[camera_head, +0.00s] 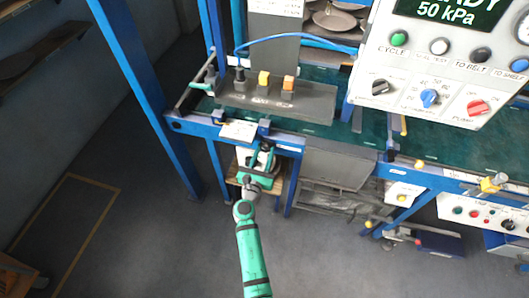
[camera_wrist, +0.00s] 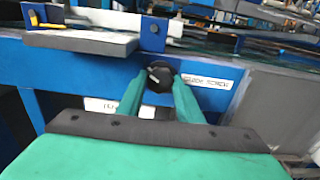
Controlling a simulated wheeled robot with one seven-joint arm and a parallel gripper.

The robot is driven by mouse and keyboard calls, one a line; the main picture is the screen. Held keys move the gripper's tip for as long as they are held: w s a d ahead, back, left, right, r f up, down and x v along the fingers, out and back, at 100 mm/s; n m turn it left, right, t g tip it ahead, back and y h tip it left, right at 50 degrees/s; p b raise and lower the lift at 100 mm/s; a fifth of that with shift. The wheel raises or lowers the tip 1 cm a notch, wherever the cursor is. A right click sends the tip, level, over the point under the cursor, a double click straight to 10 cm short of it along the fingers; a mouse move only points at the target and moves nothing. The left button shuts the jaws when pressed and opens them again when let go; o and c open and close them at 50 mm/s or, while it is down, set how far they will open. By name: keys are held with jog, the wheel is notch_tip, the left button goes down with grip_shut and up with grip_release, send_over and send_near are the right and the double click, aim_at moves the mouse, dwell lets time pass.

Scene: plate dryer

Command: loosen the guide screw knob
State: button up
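The guide screw knob (camera_wrist: 158,77) is round and black with a light mark on its face. It sits on the blue front rail, left of a white label (camera_wrist: 210,81) that reads GUIDE SCREW. My gripper (camera_wrist: 160,80) has one green finger on each side of the knob. The fingertips appear to touch its sides, with no clear gap, so it looks shut on the knob. In the head view my gripper (camera_head: 263,152) is at the front rail, below the table edge; the knob is too small to make out there.
A grey plate (camera_wrist: 80,40) juts out above and left of the knob. Another white label (camera_wrist: 118,108) is below, partly behind my fingers. In the head view a control panel (camera_head: 440,70) stands at the right, and a blue post (camera_head: 140,80) at the left.

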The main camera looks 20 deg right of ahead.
jog(key=shift+m, duration=0.4)
jog(key=m, duration=0.4)
jog(key=shift+m, duration=0.3)
jog(key=m, duration=0.4)
jog(key=shift+m, duration=0.3)
jog(key=m, duration=0.5)
jog(key=shift+m, duration=2.3)
jog(key=o, duration=1)
jog(key=shift+o, duration=0.2)
